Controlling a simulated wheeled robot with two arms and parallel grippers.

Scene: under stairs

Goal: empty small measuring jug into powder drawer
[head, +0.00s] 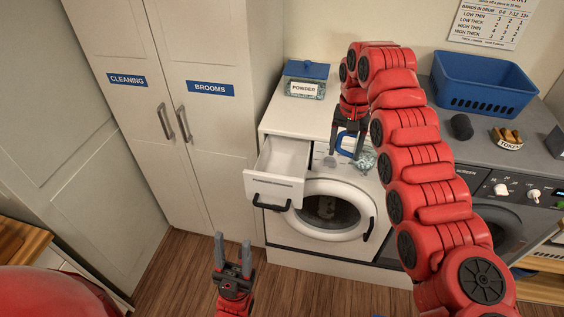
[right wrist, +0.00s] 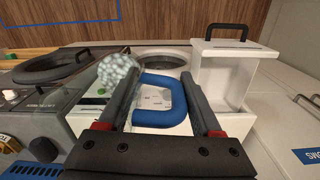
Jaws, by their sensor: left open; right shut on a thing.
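My right gripper (head: 349,143) is shut on the small measuring jug (head: 349,151) by its blue handle, held above the washing machine's front edge. In the right wrist view the blue handle (right wrist: 153,118) sits between the fingers. Pale, bumpy powder (right wrist: 117,70) shows beside the left finger; the jug's walls are hard to make out. The powder drawer (head: 273,188) is pulled out of the machine, left of the jug; its white tray shows in the right wrist view (right wrist: 226,72) too. My left gripper (head: 233,252) is open and empty, low in front of the machine.
A powder tub (head: 305,80) with blue lid stands on top. A blue basket (head: 483,83), a dark roll (head: 461,127) and a token bowl (head: 506,139) are on the right-hand counter. Tall cupboards (head: 200,130) stand at left.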

